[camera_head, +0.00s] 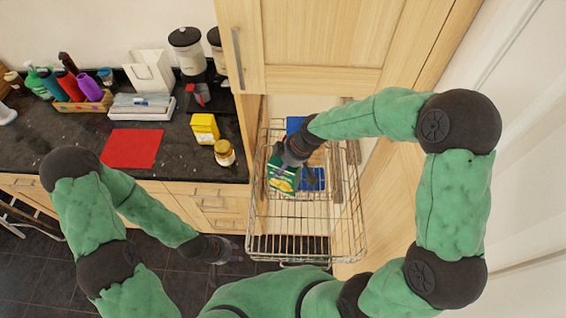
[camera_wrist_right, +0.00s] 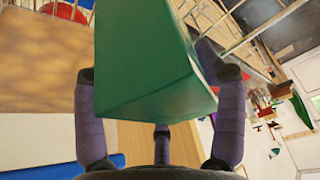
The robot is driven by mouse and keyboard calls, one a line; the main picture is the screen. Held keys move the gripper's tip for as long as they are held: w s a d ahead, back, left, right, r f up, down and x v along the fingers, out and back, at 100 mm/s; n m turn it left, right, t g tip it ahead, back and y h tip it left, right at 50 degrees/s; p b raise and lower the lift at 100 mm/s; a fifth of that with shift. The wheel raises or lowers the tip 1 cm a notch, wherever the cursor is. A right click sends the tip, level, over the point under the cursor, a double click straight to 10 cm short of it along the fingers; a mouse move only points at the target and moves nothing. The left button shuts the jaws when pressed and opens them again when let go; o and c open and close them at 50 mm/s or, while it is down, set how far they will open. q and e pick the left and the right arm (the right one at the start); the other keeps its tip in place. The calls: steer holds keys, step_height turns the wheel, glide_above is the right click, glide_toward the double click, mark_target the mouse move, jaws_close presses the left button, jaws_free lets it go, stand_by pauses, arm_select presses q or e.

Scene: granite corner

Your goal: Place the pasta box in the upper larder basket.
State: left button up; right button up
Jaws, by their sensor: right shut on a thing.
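A green box with a yellow print (camera_head: 284,181), which I take to be the pasta box, is in my right gripper (camera_head: 287,165). The box is over or inside the wire larder basket (camera_head: 270,222); its exact height above the wires is unclear. In the right wrist view the green box (camera_wrist_right: 150,60) sits between the fingers of my right gripper (camera_wrist_right: 160,78), which are shut on it. My left gripper (camera_head: 233,255) hangs low beside the basket's left side, and its fingers are too dark to read.
Blue items (camera_head: 314,180) stand in the basket close to the green box. The front part of the basket is empty. A yellow box (camera_head: 204,128) and a jar (camera_head: 224,153) stand on the dark counter (camera_head: 195,163) to the left. Wooden cabinet doors (camera_head: 330,45) rise behind.

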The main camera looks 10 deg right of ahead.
steer(key=o, duration=1.7)
steer(key=shift+f, duration=0.1)
steer(key=v, duration=1.2)
steer(key=shift+a+r, duration=0.1)
steer(key=shift+r, duration=0.15)
